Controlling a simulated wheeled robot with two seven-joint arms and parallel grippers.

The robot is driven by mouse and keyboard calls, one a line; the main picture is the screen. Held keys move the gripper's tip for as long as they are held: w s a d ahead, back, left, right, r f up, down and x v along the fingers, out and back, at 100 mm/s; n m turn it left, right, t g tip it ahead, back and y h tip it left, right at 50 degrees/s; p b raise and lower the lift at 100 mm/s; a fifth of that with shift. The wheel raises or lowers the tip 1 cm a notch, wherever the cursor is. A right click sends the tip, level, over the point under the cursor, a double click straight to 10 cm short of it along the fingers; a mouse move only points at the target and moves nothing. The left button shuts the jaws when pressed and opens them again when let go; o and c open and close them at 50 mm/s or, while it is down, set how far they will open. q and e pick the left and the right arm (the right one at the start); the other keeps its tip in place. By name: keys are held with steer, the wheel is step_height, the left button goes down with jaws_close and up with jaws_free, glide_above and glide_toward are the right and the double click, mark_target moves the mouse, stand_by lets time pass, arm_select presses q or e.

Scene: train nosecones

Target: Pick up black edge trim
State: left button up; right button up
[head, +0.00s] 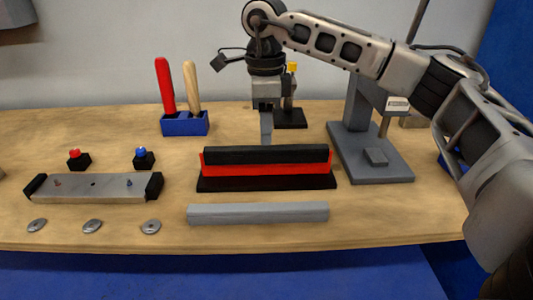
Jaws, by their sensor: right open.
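A long black bar (267,154), which looks like the black edge trim, lies on top of a red strip (265,169). The red strip stands on a flat black base (267,185) in the middle of the table. My right gripper (266,138) points down just above or behind the middle of the black bar. It is open and holds nothing. The bar hides the fingertips' lower ends, so I cannot tell whether they touch it. My left gripper is not in view.
A grey bar (258,213) lies in front. A metal plate (95,188) with black ends and several discs are at the left. A blue holder (185,124) with two handles stands at the back. A grey stand (371,160) is at the right.

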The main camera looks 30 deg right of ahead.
mark_target(267, 148)
steer(key=shift+s+f+p, duration=0.15)
steer(key=shift+f+p, duration=0.15)
steer(key=shift+f, duration=2.6)
jaws_close()
